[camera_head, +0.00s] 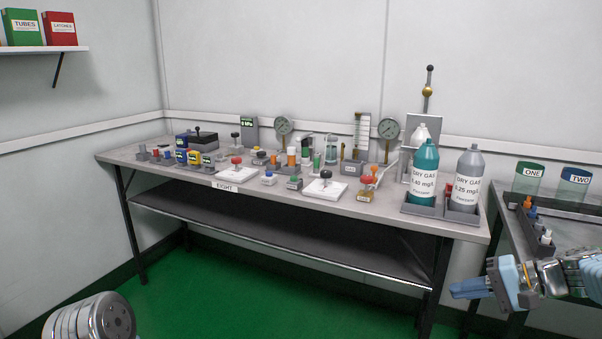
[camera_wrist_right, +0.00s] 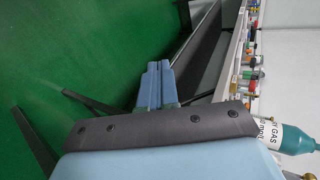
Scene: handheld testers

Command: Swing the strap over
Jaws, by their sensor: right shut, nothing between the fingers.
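I cannot make out a strap for certain in either view. A teal DRY GAS bottle (camera_head: 424,172) and a grey DRY GAS bottle (camera_head: 466,180) stand upright side by side in grey holders at the right end of the long bench. The teal bottle also shows in the right wrist view (camera_wrist_right: 296,140), at the lower right edge. My right gripper (camera_head: 455,289) is shut and empty, in front of and below the bench's right end. Its blue fingers lie together in the right wrist view (camera_wrist_right: 158,68). My left gripper is outside the views.
The long bench (camera_head: 135,154) carries gauges, vials and small testers. A side table (camera_head: 573,233) at right holds canisters marked ONE (camera_head: 529,177) and TWO (camera_head: 573,184). A dark lower shelf (camera_head: 270,218) spans under the bench. The green floor (camera_head: 270,290) in front is clear.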

